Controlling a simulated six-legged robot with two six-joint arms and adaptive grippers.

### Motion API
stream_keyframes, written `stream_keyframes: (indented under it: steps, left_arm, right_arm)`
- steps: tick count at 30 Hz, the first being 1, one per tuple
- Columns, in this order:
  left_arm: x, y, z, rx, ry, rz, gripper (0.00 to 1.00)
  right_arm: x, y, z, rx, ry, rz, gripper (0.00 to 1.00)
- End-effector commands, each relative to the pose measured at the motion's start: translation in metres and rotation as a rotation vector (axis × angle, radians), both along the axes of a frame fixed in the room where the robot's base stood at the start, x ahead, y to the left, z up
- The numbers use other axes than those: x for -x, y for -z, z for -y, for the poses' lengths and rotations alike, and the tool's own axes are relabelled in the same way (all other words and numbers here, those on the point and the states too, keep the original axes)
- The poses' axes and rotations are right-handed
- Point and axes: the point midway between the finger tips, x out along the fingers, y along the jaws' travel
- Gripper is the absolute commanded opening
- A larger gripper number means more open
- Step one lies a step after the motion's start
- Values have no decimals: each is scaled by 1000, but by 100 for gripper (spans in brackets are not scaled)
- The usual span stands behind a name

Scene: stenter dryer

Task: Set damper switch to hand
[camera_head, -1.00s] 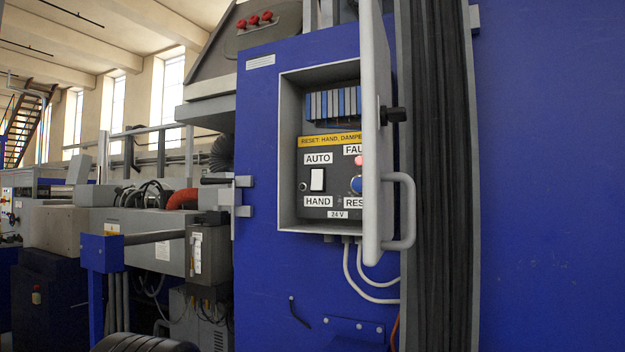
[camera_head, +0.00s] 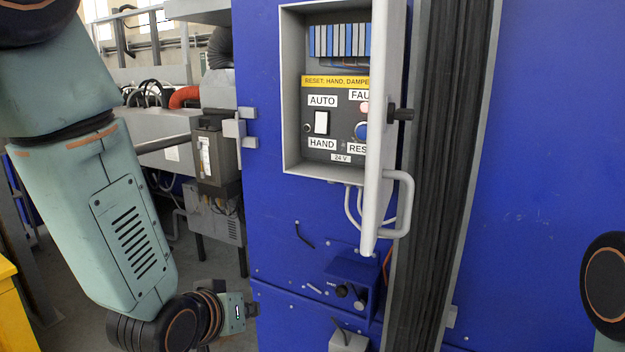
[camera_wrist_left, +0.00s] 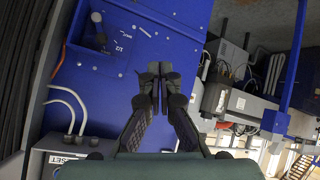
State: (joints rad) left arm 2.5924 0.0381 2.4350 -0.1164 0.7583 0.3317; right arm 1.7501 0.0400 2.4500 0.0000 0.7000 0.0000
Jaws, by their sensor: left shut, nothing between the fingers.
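The damper switch (camera_head: 321,122) is a white rocker on the dark control panel (camera_head: 313,154), between the AUTO label (camera_head: 323,101) above and the HAND label (camera_head: 322,144) below. I cannot tell which way it is tipped. The panel sits in an open grey box on the blue cabinet. My left gripper (camera_head: 240,311) is low and left of the box, well below the switch. In the left wrist view the left gripper (camera_wrist_left: 155,76) is shut and empty in front of the blue cabinet face. The switch is not visible there. My right gripper is out of view.
The box door (camera_head: 381,130) stands open, nearly edge-on, hiding the panel's right part. Its grey handle (camera_head: 405,204) sticks out. Dark pleated material (camera_head: 445,150) hangs to its right. A small blue bracket with dark knobs (camera_head: 350,283) is below. Space before the switch is clear.

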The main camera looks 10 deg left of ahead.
Motion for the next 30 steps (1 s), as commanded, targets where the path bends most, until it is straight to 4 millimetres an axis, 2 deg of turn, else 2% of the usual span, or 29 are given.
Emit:
stream_keyframes:
  steps: [1, 3, 5, 9, 12, 15, 17, 24, 30]
  left_arm:
    - [-9, -40, 2, 36, -16, 53, 0]
    - [-19, -80, 5, 101, -43, 115, 0]
    - [-26, -115, 7, 164, -64, 168, 0]
    - [-36, -197, 14, 345, -111, 281, 0]
    - [-39, -240, 19, 488, -139, 333, 0]
    - [-39, -267, 24, 631, -165, 354, 0]
    - [-39, -276, 27, 717, -182, 353, 0]
    - [-39, -281, 36, 1025, -264, 291, 0]
    - [-39, -283, 38, 1171, -315, 255, 0]
  right_arm:
    - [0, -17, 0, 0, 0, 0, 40]
    - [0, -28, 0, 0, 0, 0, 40]
    - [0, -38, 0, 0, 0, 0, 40]
    - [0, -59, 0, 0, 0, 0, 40]
    - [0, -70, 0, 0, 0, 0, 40]
    - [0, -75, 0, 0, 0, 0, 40]
    - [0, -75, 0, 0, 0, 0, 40]
    - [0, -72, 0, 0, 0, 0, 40]
    - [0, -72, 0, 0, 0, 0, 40]
